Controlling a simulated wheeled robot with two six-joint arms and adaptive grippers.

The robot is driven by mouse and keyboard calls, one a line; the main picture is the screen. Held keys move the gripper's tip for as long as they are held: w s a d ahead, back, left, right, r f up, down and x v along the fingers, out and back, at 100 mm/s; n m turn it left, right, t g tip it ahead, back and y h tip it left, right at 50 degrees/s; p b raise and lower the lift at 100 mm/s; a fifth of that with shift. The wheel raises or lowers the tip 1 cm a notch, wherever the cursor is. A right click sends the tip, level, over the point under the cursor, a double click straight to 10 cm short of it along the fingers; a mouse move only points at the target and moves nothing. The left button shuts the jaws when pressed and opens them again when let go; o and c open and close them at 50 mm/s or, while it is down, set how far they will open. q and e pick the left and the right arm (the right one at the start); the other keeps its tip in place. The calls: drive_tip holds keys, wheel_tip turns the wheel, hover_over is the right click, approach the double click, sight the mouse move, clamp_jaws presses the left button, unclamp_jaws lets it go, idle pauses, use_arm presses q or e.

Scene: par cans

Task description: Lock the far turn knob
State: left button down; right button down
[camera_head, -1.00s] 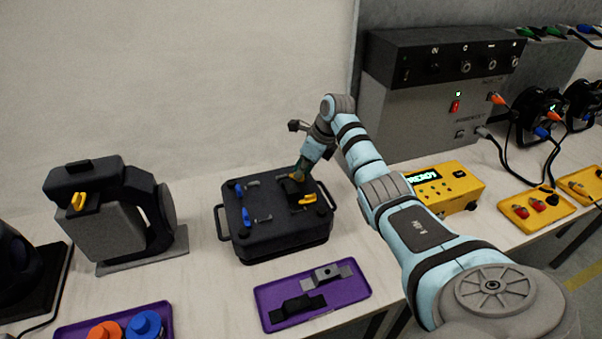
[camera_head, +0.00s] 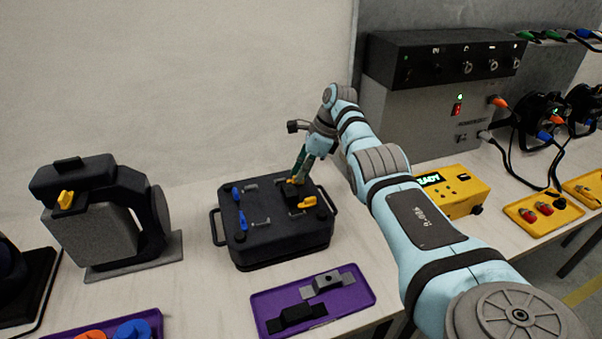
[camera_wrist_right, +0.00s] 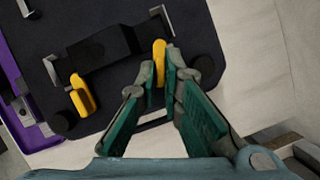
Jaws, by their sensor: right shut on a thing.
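The black box (camera_head: 280,236) stands on the table with a dark block (camera_head: 297,197) clamped at its right side. The far turn knob (camera_wrist_right: 159,48) is yellow and sits beside one end of the block. My right gripper (camera_wrist_right: 161,74) is shut on it, with one fingertip on each side; in the head view the gripper (camera_head: 299,178) largely hides this knob. The near turn knob (camera_head: 308,201), also yellow, is at the block's other end, free of the gripper; it also shows in the right wrist view (camera_wrist_right: 81,95). My left gripper is not in view.
Two blue knobs (camera_head: 242,219) and bare brackets are on the box's left half. A purple tray (camera_head: 360,300) with two blocks lies in front. A black machine (camera_head: 100,215) stands left; a yellow READY box (camera_head: 462,190) stands right, beyond my arm.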

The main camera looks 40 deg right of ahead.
drive_tip(key=c, duration=1.7)
unclamp_jaws()
drive_tip(key=shift+s+d, duration=0.1)
drive_tip(key=shift+r, duration=0.1)
drive_tip(key=v, duration=1.2)
